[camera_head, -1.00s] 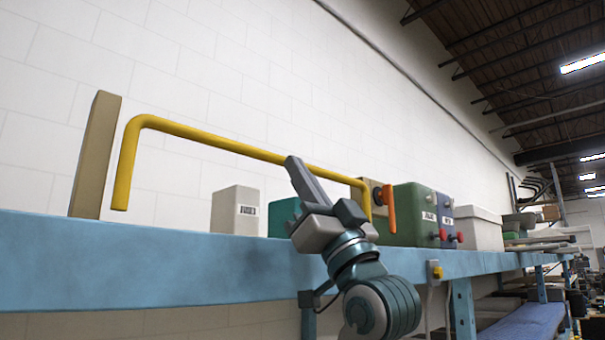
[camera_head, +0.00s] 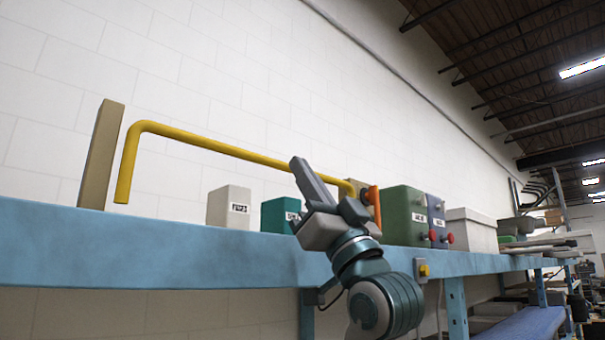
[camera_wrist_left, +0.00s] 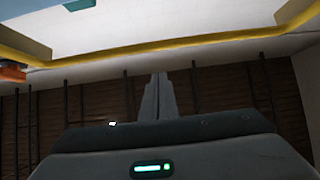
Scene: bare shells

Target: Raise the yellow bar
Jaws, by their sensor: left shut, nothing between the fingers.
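The yellow bar (camera_head: 230,150) is a long bent rod above the blue shelf, its left end turned down beside a beige post. Its right end reaches toward a box with an orange part and is partly hidden behind my left gripper. It also crosses the upper part of the left wrist view (camera_wrist_left: 170,45). My left gripper (camera_head: 299,163) is shut and empty, its fingers pointing up and left, overlapping the bar near its right end in the head view. In the left wrist view its fingertips (camera_wrist_left: 159,76) show apart from the bar. My right gripper is not in view.
The blue shelf (camera_head: 150,255) runs across the view. On it stand the beige post (camera_head: 101,155), a pale box (camera_head: 226,206), a teal box (camera_head: 276,215), a green box (camera_head: 404,215) with knobs and a white bin (camera_head: 470,232). A white wall stands behind.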

